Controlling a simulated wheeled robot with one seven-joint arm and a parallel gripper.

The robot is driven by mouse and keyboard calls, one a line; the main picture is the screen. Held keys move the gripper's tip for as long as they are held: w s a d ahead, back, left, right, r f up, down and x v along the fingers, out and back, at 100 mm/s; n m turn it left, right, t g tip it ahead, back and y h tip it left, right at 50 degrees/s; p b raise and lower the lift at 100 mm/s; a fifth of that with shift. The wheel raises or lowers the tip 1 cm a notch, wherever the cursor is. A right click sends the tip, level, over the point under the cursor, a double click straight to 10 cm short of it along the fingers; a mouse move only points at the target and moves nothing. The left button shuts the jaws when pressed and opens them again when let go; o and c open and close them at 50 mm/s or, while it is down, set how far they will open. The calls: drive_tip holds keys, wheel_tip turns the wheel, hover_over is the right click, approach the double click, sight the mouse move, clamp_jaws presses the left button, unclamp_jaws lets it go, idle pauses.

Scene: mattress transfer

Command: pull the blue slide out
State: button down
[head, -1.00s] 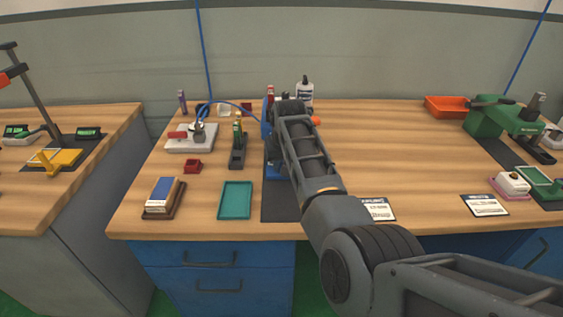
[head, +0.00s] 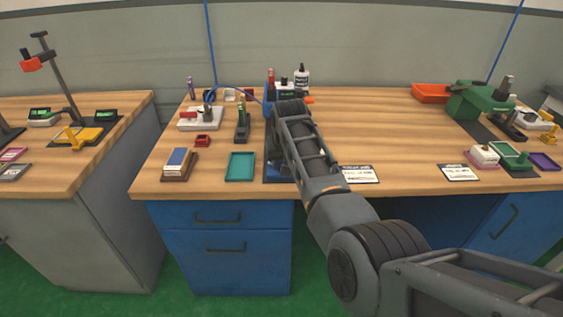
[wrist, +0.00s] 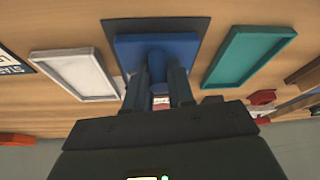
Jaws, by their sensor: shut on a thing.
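The blue slide (wrist: 180,52) shows in the wrist view as a flat blue piece with a rounded blue knob, lying over a dark mat (wrist: 203,25). My gripper (wrist: 158,75) is shut on the slide's knob, with one dark finger on each side of it. In the head view my arm hides most of the slide and my fingertips. Part of the blue device (head: 269,97) shows just left of my arm, standing on the wooden table.
A teal tray (wrist: 252,55) lies right of the slide in the wrist view, and a white tray (wrist: 80,75) lies left. In the head view, a green press (head: 480,101) and an orange bin (head: 431,93) stand at the back right. The table between is mostly clear.

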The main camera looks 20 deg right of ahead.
drive_tip(key=c, duration=1)
unclamp_jaws()
drive_tip(key=shift+s+a, duration=0.15)
drive_tip(key=shift+s, duration=0.1)
drive_tip(key=shift+s+r, duration=0.1)
drive_tip(key=shift+r, duration=0.35)
drive_tip(key=shift+v, duration=3.4)
